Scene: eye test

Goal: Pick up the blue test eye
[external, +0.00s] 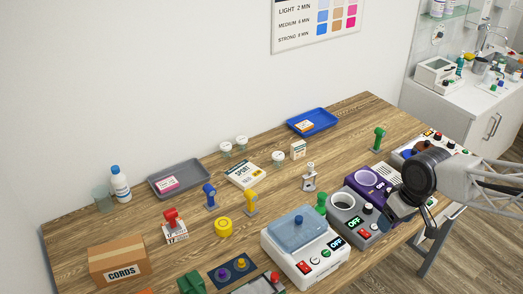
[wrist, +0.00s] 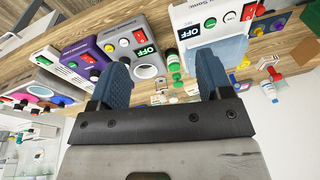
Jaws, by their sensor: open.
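The blue piece that looks like the blue test eye (external: 210,196) stands upright on the wooden table in the external view, left of the middle. A similar yellow piece (external: 250,202) stands to its right. A small blue shape, likely the same blue piece, shows right of my fingers in the wrist view (wrist: 233,78). My gripper (wrist: 163,78) is open, with nothing between its fingers. In the external view it is at the right, by the purple and grey machines, far from the blue piece. My wrist partly hides its fingers there.
A white machine with a blue lid (external: 300,245), a grey machine (external: 352,218) and a purple machine (external: 372,185) stand between my gripper and the blue piece. A grey tray (external: 190,190) lies behind.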

